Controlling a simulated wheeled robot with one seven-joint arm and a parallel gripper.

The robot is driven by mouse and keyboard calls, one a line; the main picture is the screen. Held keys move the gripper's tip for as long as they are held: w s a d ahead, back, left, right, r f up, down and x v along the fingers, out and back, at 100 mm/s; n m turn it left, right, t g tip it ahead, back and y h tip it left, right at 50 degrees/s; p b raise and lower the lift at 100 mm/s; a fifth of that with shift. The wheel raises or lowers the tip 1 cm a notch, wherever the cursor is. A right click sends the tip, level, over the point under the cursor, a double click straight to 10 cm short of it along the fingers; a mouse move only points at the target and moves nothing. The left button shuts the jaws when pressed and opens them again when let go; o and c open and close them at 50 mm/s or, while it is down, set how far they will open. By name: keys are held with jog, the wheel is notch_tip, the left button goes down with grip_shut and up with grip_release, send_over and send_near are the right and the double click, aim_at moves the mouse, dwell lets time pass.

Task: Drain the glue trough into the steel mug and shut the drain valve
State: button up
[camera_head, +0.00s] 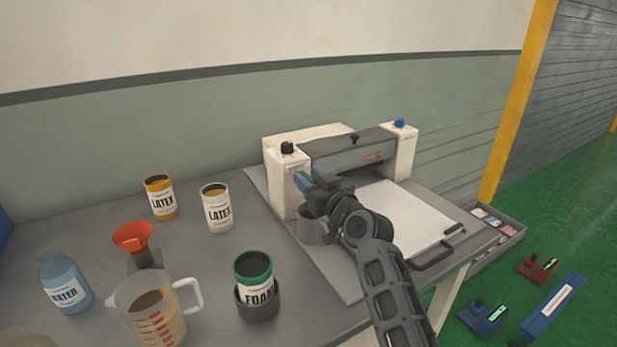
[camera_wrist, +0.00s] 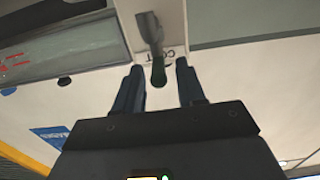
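The white coating machine (camera_head: 290,175) stands at the back right of the bench, with a dark grey trough bridge (camera_head: 335,150) across it. My gripper (camera_head: 304,180) is at the machine's left post. In the wrist view, my gripper (camera_wrist: 159,82) is open, its blue fingers on either side of a dark lever (camera_wrist: 152,35), which looks like the drain valve. Gaps show between the lever's tip and both fingers. A grey mug (camera_head: 310,229) stands below my gripper, partly hidden by my arm. Its inside and any glue flow cannot be seen.
On the bench's left are two LATEX cans (camera_head: 218,210) (camera_head: 161,200), a red funnel (camera_head: 132,238), a WATER bottle (camera_head: 63,283), a measuring jug (camera_head: 150,312) and a green FOAM can (camera_head: 254,280). A white sheet (camera_head: 405,220) lies on the machine's bed.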

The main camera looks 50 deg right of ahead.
jog(key=shift+w+d, duration=0.1)
jog(key=shift+w, duration=0.25)
grip_shut()
